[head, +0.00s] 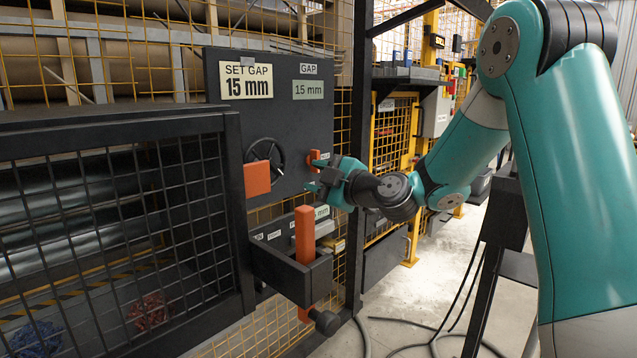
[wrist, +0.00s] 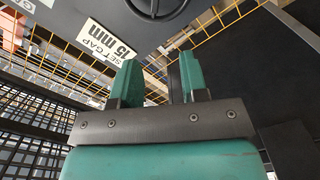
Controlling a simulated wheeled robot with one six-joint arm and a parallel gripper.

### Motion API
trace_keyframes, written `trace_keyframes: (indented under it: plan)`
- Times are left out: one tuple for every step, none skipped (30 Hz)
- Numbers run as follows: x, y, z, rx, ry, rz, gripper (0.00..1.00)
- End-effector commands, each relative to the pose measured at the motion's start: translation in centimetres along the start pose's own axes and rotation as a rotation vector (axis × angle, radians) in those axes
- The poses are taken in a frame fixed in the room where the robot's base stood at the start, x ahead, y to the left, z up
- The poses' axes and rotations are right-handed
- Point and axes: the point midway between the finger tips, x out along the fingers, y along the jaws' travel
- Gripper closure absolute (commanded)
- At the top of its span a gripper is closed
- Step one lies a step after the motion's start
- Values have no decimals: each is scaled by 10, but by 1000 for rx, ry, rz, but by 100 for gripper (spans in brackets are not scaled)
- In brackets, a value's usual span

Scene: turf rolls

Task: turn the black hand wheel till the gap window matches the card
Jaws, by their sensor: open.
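The black hand wheel (head: 264,157) is on the dark panel (head: 225,122), partly hidden behind an orange plate (head: 257,178). The card (head: 246,81) reads "SET GAP 15 mm". The gap window (head: 308,90) reads "15 mm", the same as the card. My gripper (head: 314,176) is open and empty, to the right of the wheel and apart from it. In the wrist view the teal fingers (wrist: 160,78) stand apart with nothing between them. Part of the wheel (wrist: 157,8) shows at the top edge, and the card (wrist: 108,40) shows tilted.
A small orange part (head: 314,159) is on the panel close to my gripper. An upright orange handle (head: 305,235) stands in a black bracket (head: 290,275) below. A black mesh guard (head: 110,220) fills the left. Open concrete floor (head: 425,290) lies to the right, with cables across it.

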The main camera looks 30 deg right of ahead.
Motion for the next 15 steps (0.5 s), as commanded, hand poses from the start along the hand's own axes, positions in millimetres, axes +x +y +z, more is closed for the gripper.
trace_keyframes:
  plan:
    - [-1, 0, 0, 0, 0, 0, 60]
    - [-2, 0, 0, 0, 0, 0, 60]
    - [-2, 0, 0, 0, 0, 0, 60]
    - [-2, 0, 0, 0, 0, 0, 60]
    - [-2, 0, 0, 0, 0, 0, 60]
    - [-2, 0, 0, 0, 0, 0, 60]
    - [-2, 0, 0, 0, 0, 0, 60]
    - [-2, 0, 0, 0, 0, 0, 60]
    - [-2, 0, 0, 5, 0, -1, 60]
    - [-2, 1, 2, 25, -1, -2, 60]
    - [-3, 2, 4, 61, -1, -3, 60]
    - [-5, 4, 9, 127, -2, -4, 60]
    - [-6, 5, 12, 177, -1, -3, 60]
    - [-8, 5, 16, 222, 1, -2, 60]
    - [-9, 6, 19, 269, 3, 0, 60]
